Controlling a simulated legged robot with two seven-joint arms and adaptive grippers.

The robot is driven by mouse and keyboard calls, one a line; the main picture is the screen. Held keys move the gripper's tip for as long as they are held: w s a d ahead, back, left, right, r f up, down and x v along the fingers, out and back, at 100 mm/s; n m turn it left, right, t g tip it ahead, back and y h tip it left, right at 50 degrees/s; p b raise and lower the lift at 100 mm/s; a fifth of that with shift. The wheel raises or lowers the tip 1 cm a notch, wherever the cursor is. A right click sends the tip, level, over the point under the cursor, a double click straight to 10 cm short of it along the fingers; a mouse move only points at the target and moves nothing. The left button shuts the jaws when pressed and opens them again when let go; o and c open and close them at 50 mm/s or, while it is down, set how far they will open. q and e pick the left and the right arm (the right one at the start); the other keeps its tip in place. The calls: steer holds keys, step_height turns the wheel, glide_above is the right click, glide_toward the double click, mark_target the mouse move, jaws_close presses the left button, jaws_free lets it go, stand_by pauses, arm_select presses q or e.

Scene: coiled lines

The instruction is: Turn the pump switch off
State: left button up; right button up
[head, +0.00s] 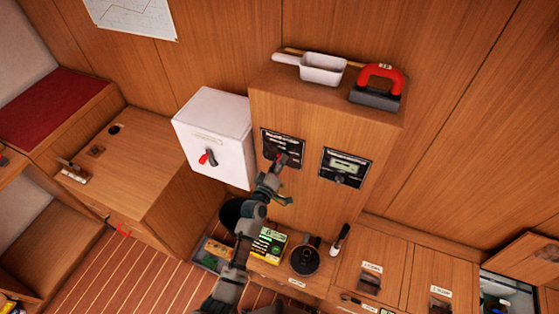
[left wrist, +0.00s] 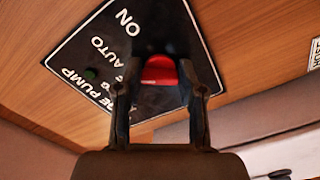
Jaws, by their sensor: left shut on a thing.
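The pump panel (head: 283,139) is a black plate on the front of the wooden cabinet in the head view. In the left wrist view the panel (left wrist: 92,62) shows white lettering "ON", "AUTO" and part of "PUMP". The red pump switch (left wrist: 159,71) stands between my left fingers. My left gripper (head: 277,167) is at the panel from below; it also fills the middle of the left wrist view (left wrist: 161,88). It is shut on the switch. The fingers hide part of the switch and the lettering, so I cannot tell which position it points to.
A second black panel (head: 345,167) sits to the right on the same cabinet (head: 300,205). A white box (head: 213,130) with a red handle (head: 206,158) is to the left. A white scoop (head: 323,68) and a red-handled tool (head: 380,78) lie on top.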

arm_select(q)
steer(key=shift+a+f+n+p, duration=0.1)
steer(key=shift+n+p, duration=0.5)
steer(key=shift+n, duration=2.9)
steer(key=shift+f, duration=0.1)
steer(key=o, duration=1.1)
steer(key=shift+c, duration=0.2)
steer(key=shift+o, duration=0.5)
steer(key=shift+w, duration=0.1)
steer(key=v, duration=1.2)
